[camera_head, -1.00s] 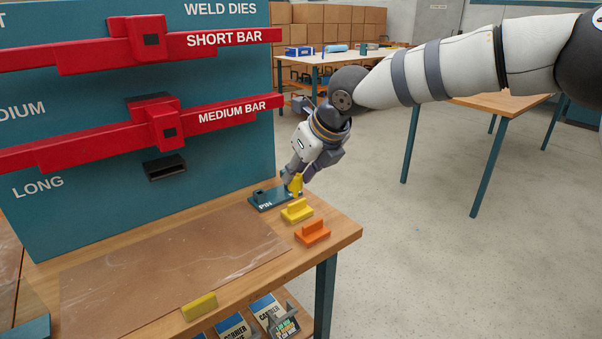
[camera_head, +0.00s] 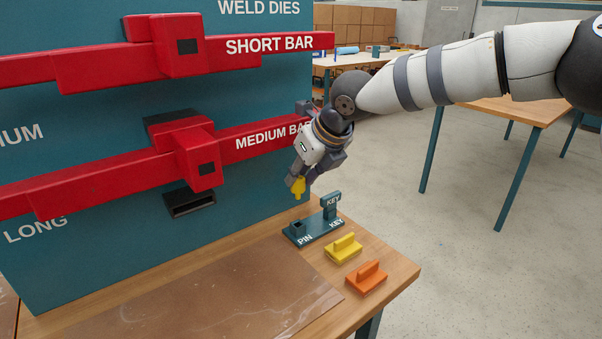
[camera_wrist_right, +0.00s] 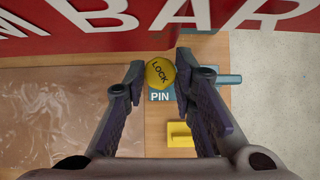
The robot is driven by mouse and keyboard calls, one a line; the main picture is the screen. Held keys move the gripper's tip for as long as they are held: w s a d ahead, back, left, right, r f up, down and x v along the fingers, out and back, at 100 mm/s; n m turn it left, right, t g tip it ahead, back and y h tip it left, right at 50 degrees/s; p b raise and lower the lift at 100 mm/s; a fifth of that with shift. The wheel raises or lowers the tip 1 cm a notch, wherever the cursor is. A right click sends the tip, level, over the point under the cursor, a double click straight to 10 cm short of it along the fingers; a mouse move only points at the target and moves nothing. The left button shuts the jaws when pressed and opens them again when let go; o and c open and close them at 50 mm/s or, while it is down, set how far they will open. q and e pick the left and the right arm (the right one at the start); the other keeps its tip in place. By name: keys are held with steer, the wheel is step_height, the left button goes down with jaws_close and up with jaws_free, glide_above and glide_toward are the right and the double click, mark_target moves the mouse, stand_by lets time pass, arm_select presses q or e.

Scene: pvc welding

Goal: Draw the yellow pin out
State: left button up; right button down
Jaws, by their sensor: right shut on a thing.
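My right gripper (camera_head: 297,178) is shut on the yellow pin (camera_head: 299,188) and holds it in the air above the dark teal holder (camera_head: 325,233) marked PIN and KEY. The pin is apart from the holder, and its socket (camera_head: 296,227) at the PIN end shows empty. In the right wrist view, the pin's round yellow head, marked LOCK (camera_wrist_right: 160,72), sits between the two fingertips (camera_wrist_right: 159,80). The pin's lower part is hidden there by its head. My left gripper is in neither view.
A yellow block (camera_head: 343,249) and an orange block (camera_head: 367,278) stand on the wooden bench (camera_head: 398,270) in front of the holder. The teal panel (camera_head: 90,245) with the red medium bar (camera_head: 110,180) rises close to the left of my gripper. Open floor lies to the right.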

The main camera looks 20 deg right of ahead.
mark_target(299, 198)
steer(key=shift+f, duration=2.75)
steer(key=shift+f, duration=1.65)
steer(key=c, duration=1.2)
jaws_free()
steer(key=shift+c, duration=0.2)
steer(key=v, duration=1.2)
